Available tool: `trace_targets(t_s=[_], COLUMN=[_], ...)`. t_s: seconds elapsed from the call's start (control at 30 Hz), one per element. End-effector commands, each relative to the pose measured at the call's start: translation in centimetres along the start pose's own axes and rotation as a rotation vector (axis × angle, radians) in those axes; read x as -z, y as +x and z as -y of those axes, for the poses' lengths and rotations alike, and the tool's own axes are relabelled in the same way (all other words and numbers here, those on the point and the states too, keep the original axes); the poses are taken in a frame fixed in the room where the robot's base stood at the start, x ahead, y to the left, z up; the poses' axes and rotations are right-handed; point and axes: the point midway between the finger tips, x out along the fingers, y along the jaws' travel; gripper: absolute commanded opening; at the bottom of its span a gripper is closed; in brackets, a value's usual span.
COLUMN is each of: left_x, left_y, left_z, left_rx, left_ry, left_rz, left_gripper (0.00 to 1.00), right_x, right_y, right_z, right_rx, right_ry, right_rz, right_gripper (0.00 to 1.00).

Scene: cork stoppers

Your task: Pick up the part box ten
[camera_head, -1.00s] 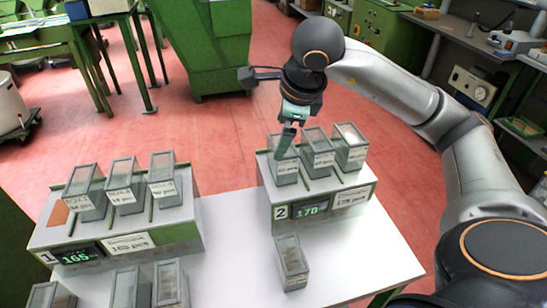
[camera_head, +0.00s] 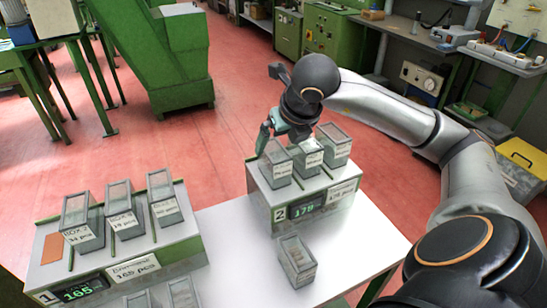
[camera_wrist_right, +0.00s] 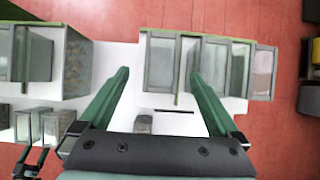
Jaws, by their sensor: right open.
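Three clear-lidded grey boxes stand in a row on scale 2 (camera_head: 305,212): a left one (camera_head: 274,164), a middle one (camera_head: 307,157) and a right one (camera_head: 334,145). Their labels are too small to read surely, so I cannot tell which is box ten. My right gripper (camera_head: 268,136) is open and empty, pointing down by the left box. In the right wrist view its two green fingers (camera_wrist_right: 160,76) are apart, with that left box (camera_wrist_right: 161,60) showing between their tips. My left gripper (camera_wrist_right: 32,160) seems to show small at the wrist view's lower left.
Another box (camera_head: 297,260) stands alone on the white table (camera_head: 355,240) in front of scale 2. Scale 1 (camera_head: 130,270) at left carries three boxes (camera_head: 122,208) and an orange patch. More boxes (camera_head: 182,293) show at the bottom edge. The table's right part is clear.

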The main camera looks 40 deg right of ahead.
Motion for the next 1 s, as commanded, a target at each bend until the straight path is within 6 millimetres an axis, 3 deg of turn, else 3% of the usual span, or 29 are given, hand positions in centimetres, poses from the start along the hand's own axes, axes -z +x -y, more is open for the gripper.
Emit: trace_targets(t_s=[0.13, 0.37, 0.7, 1.0], left_x=[0.0, 0.2, 0.8, 0.8], left_y=[-0.1, -0.2, -0.8, -0.8], left_z=[0.0, -0.1, -0.1, -0.1], left_rx=[0.0, -0.001, -0.001, -0.001], left_ry=[0.0, -0.001, -0.001, -0.001], left_rz=[0.001, 0.002, 0.002, 0.001], left_gripper=[0.92, 0.92, 0.92, 0.92], right_x=[0.1, 0.0, -0.1, -0.1], right_y=[2.7, 4.5, 8.9, 9.3], right_z=[0.0, 0.0, 0.2, 0.2], right_rx=[0.0, -0.001, -0.001, -0.001], right_ry=[0.001, -0.001, -0.002, -0.003], right_rz=[-0.005, -0.003, -0.002, 0.0], right_gripper=[0.98, 0.98, 0.98, 0.95])
